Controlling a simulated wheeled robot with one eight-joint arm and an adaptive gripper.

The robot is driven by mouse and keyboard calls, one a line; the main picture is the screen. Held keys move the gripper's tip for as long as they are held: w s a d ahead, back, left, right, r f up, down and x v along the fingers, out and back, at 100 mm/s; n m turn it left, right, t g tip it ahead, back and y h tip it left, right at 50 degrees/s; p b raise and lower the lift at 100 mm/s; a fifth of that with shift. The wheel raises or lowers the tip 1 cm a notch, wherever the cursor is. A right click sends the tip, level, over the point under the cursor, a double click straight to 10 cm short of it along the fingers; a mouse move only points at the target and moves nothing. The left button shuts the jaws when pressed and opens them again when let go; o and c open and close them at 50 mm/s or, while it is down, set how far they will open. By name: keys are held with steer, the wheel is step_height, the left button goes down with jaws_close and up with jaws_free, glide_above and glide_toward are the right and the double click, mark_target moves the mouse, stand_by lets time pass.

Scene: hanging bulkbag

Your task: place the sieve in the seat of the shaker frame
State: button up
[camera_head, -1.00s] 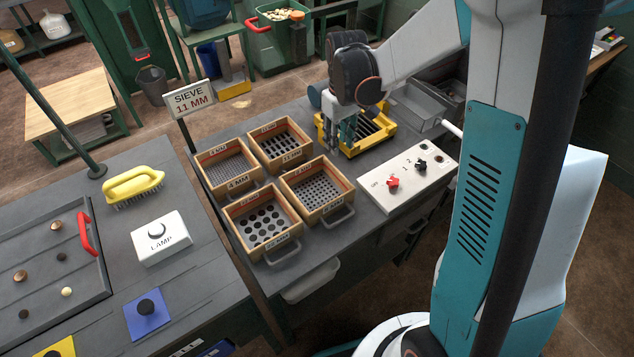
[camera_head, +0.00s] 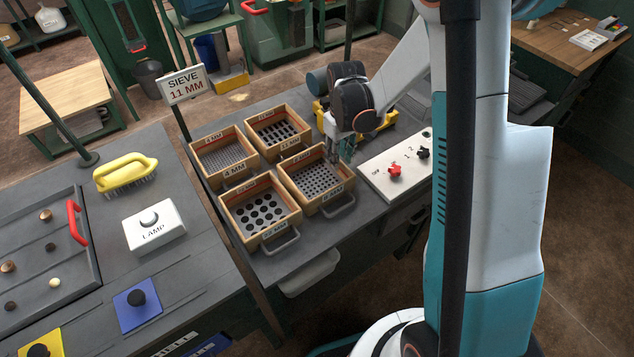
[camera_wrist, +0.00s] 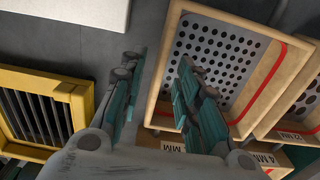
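The sign (camera_head: 187,84) reads SIEVE 11 MM. The sieve labelled 11 MM (camera_head: 289,143) is a wooden box at the back right of a group of sieves. A front-right sieve with small round holes (camera_head: 345,192) also shows in the wrist view (camera_wrist: 268,92). My gripper (camera_head: 340,156) is at this sieve's right back corner. In the wrist view my gripper (camera_wrist: 160,92) has its fingers apart, with a wooden wall seen between them; I cannot tell its height. It holds nothing. The yellow shaker frame (camera_head: 385,124) is partly hidden by my wrist; its empty barred seat shows in the wrist view (camera_wrist: 35,115).
The 4 MM sieve (camera_head: 197,150) and a large-holed sieve (camera_head: 234,207) stand close on the left. A white switch panel (camera_head: 376,183) with a red knob lies right of the sieves. The sign's post rises at the bench's left edge.

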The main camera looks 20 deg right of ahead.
step_height(320, 180, down, 2)
steer(key=shift+f, duration=0.15)
jaws_close()
steer(key=shift+r, duration=0.2)
